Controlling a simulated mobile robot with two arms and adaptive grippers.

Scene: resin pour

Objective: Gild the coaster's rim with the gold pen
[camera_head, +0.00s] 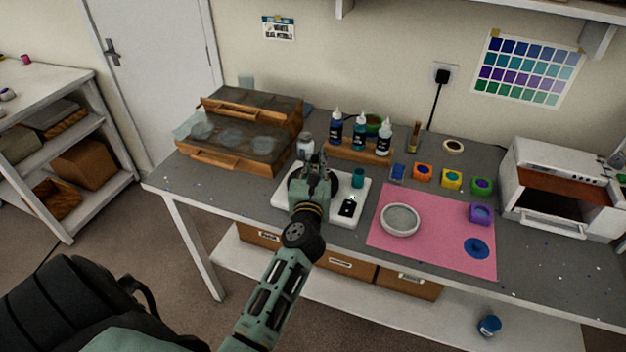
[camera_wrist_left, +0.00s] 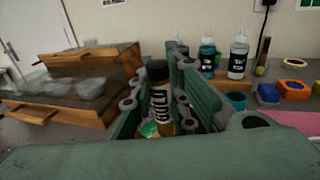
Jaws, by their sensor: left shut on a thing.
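My left gripper (camera_head: 316,165) is over the white scale-like slab (camera_head: 337,216). In the left wrist view its fingers (camera_wrist_left: 160,112) are shut on a dark-capped bottle (camera_wrist_left: 160,95) with a black-and-white label and amber-brown lower part. A slim gold-brown upright item (camera_head: 413,136), possibly the gold pen, stands at the back of the table; it also shows in the left wrist view (camera_wrist_left: 262,56). A round grey dish-like piece with a pale rim (camera_head: 400,220) lies on the pink mat (camera_head: 437,255); I cannot tell if it is the coaster or a mould. My right gripper is not in view.
Dropper bottles (camera_head: 360,132) stand in a wooden rack behind the slab. Small coloured pots (camera_head: 452,179) are right of them. A wooden case (camera_head: 228,160) is at left, a white oven (camera_head: 560,195) at right. A blue disc (camera_head: 477,248) lies on the mat.

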